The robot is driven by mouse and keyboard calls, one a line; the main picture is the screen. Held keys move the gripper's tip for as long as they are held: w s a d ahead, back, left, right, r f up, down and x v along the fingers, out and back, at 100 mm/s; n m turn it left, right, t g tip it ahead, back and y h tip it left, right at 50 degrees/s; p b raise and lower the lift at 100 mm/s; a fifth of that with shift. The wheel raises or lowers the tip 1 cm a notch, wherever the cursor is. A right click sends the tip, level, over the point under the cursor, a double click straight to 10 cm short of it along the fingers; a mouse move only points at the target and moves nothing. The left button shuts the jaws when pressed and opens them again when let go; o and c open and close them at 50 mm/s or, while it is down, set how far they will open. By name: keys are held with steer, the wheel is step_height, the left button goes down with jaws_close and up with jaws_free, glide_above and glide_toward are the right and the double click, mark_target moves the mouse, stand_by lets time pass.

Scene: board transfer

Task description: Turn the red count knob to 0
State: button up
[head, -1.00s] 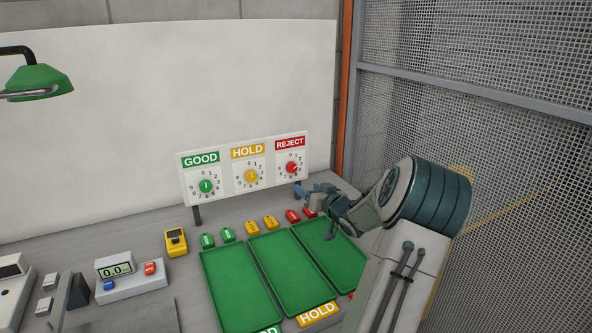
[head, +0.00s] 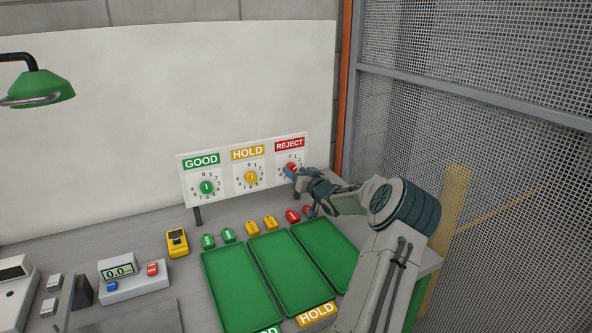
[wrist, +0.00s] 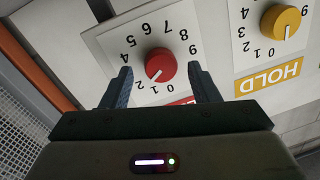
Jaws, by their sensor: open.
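The red count knob (wrist: 161,64) sits on the white dial plate under the REJECT label (head: 289,144). In the wrist view the dial is upside down, and the knob's pale pointer mark points to the lower left, towards about the 2. My gripper (wrist: 160,72) is open, with one finger on each side of the knob and a visible gap to it. In the head view my gripper (head: 301,173) is at the REJECT dial and partly covers it.
The yellow HOLD knob (wrist: 281,22) is beside it, and the green GOOD knob (head: 207,187) is farther left. Green trays (head: 240,290) and small coloured blocks (head: 270,222) lie below the board. A mesh fence (head: 480,120) stands at the right.

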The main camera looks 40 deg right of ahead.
steer(key=shift+w+d, duration=0.1)
steer(key=shift+w, duration=0.4)
steer(key=c, duration=1)
steer(key=shift+n+b, duration=0.3)
steer(key=shift+b, duration=0.1)
steer(key=n+b, duration=0.4)
steer(key=shift+f, duration=0.1)
steer(key=n+g+b, duration=0.1)
steer(key=n+b, duration=0.2)
steer(key=n, duration=0.1)
steer(key=shift+r+n+h+b, duration=0.2)
steer(key=shift+n+h+b, duration=0.1)
steer(key=shift+n+b, duration=1)
